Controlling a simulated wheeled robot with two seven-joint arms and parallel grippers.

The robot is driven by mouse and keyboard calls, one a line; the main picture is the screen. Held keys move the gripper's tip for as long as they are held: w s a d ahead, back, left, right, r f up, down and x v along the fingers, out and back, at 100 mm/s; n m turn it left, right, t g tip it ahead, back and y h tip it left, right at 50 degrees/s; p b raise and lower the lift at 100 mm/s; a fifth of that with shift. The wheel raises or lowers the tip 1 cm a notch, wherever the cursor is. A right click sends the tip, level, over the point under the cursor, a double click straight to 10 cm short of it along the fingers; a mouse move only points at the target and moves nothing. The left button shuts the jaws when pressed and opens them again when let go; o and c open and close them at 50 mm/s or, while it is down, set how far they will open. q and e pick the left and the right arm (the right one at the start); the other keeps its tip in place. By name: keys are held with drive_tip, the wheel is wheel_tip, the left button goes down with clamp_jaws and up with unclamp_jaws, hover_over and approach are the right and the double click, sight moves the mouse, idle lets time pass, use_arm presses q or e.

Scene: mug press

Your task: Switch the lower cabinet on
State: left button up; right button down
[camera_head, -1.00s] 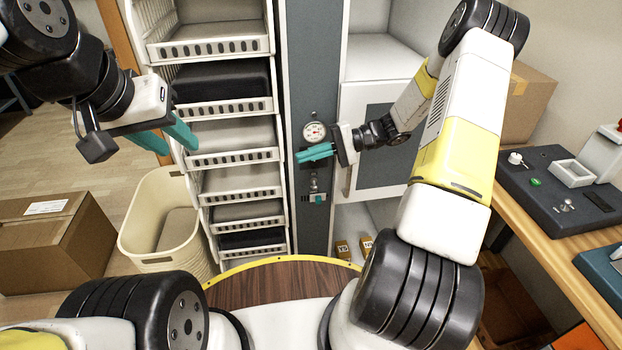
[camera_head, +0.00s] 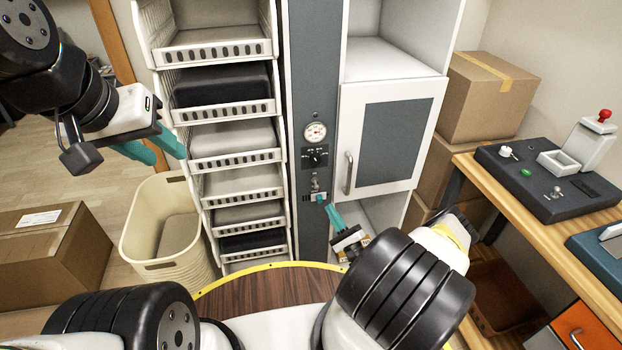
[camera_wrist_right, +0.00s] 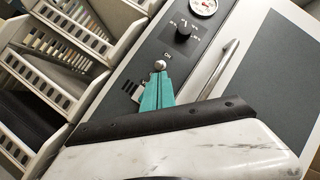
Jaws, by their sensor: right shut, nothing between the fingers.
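The narrow grey control column (camera_head: 313,85) bears a toggle switch (camera_head: 315,184) with a silver ball tip, low under a dark knob. In the right wrist view the toggle's ball (camera_wrist_right: 160,66) sits just below an "ON" label. My right gripper (camera_head: 332,210) is shut and empty, low and to the right of the toggle in the head view. In the wrist view its teal fingertips (camera_wrist_right: 158,77) are right below the ball; I cannot tell whether they touch. The lever's shaft is hidden behind them. My left gripper (camera_head: 158,148) is open and empty, at the upper left.
A gauge (camera_head: 315,131) and the knob (camera_head: 316,156) sit above the toggle. A grey-panelled cabinet door (camera_head: 391,140) with a handle is closed to the right. White bins (camera_head: 238,184) stand to the left. A workbench (camera_head: 540,222) is at the right.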

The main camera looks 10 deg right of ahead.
sight(316, 185)
drive_tip(key=f+h, duration=0.1)
drive_tip(key=s+f+m+h, duration=0.1)
drive_tip(key=f+m+t+h, duration=0.1)
drive_tip(key=shift+s+d, duration=0.25)
drive_tip(key=x, duration=1)
drive_tip(key=shift+d, duration=0.1)
drive_tip(key=shift+r+h, duration=0.1)
drive_tip(key=shift+h, duration=0.2)
